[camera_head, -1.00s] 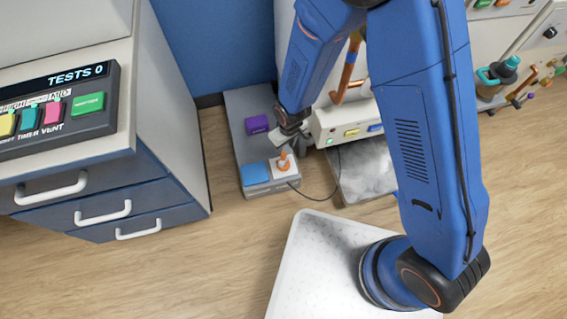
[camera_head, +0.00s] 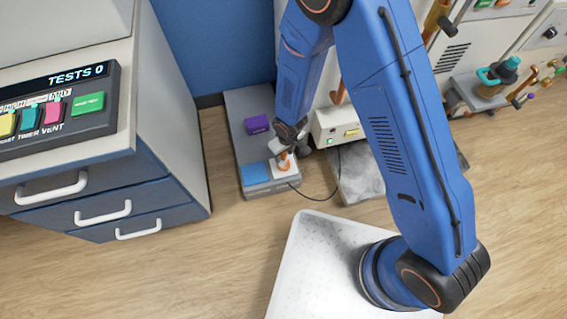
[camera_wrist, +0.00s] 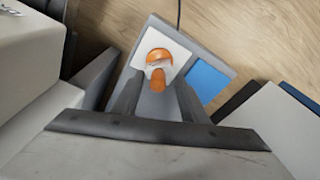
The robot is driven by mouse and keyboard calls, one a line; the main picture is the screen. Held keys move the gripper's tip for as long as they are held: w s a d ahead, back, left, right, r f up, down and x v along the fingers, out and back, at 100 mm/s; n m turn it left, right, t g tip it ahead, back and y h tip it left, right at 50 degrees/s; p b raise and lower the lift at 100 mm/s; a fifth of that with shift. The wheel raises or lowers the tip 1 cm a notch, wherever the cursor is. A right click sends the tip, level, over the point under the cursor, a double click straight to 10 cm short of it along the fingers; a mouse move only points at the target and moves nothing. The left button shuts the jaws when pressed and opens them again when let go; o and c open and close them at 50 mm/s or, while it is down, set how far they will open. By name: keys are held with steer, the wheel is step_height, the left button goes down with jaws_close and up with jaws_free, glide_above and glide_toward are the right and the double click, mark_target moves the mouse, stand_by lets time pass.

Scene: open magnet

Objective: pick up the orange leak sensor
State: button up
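In the wrist view the sensor (camera_wrist: 158,58) has a round orange top and a narrower orange part. My gripper (camera_head: 283,150) is directly over it and hides part of it in the head view. In the wrist view my gripper (camera_wrist: 158,88) has its two grey fingers apart, with the sensor's near part showing between and just beyond the tips. I cannot tell whether either finger touches it.
A blue pad (camera_head: 255,173) lies beside the sensor's white pad. A purple block (camera_head: 257,124) sits farther back on the platform (camera_head: 240,103). A white box with buttons (camera_head: 338,125) stands close on the right. A dark cable (camera_head: 320,199) runs from the block.

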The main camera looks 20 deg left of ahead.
mark_target(283, 158)
steer(key=shift+f, duration=0.25)
steer(key=shift+w+a+f, duration=0.15)
steer(key=shift+f, duration=0.65)
steer(key=shift+w+a+f, duration=0.1)
steer(key=shift+w+f, duration=0.05)
steer(key=shift+f, duration=0.7)
steer(key=shift+w+a+f, duration=0.15)
steer(key=shift+f, duration=0.65)
jaws_close()
